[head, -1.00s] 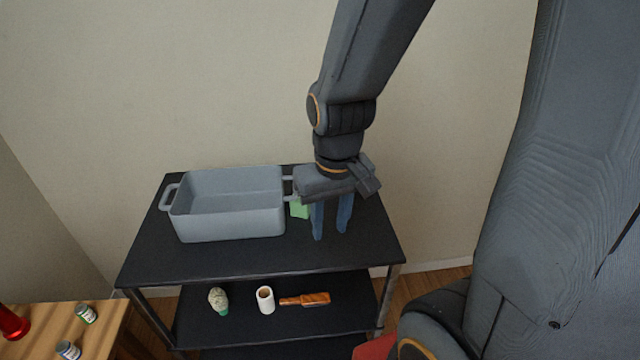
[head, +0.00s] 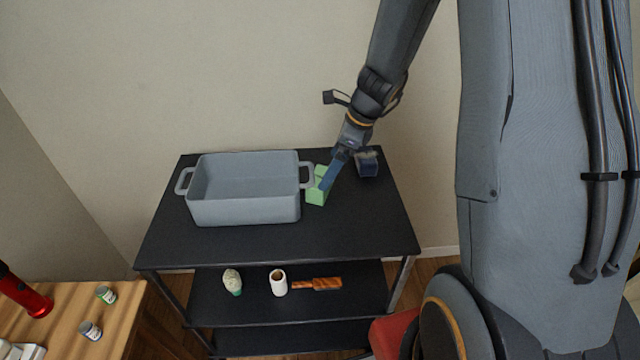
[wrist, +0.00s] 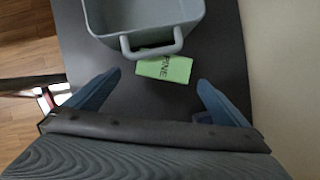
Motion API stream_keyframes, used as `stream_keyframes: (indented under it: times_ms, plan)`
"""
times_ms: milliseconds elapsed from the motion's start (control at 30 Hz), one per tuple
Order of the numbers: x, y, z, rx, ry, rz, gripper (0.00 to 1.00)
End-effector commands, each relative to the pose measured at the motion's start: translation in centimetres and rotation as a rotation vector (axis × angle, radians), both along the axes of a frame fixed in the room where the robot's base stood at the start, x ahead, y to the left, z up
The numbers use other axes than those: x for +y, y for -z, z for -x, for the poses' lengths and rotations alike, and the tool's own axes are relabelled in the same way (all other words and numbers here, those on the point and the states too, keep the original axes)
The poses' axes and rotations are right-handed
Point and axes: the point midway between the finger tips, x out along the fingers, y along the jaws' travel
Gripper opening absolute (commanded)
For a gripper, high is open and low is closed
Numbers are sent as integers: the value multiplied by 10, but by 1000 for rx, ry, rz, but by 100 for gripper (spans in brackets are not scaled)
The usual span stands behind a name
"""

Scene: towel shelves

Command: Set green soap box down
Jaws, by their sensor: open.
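The green soap box (head: 316,196) sits on the black top shelf, right beside the grey bin's right handle. In the wrist view the box (wrist: 164,69) shows printed letters, and the handle covers part of it. My gripper (head: 326,184) is over the shelf at the box's right side, tilted down toward it. In the wrist view my gripper (wrist: 158,86) is open, its blue fingers wide apart with nothing between the tips. The box lies just beyond the tips; contact with a finger cannot be told from the head view.
The grey bin (head: 245,208) stands left on the top shelf (head: 280,246). A small dark blue box (head: 367,164) is at the back right. The lower shelf holds a green-white bottle (head: 232,281), white roll (head: 279,283) and brown brush (head: 318,284). The top shelf's front is clear.

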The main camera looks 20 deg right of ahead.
Motion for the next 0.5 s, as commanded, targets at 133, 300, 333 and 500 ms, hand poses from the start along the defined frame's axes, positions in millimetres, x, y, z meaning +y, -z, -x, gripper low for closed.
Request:
stream_keyframes:
  times_ms: [133,300,333,500]
  plan:
    - [0,8,-8,14,67,-23,100]
    - [5,24,-11,16,67,-25,100]
    - [6,26,-11,16,67,-24,100]
    - [10,39,-13,16,66,-24,100]
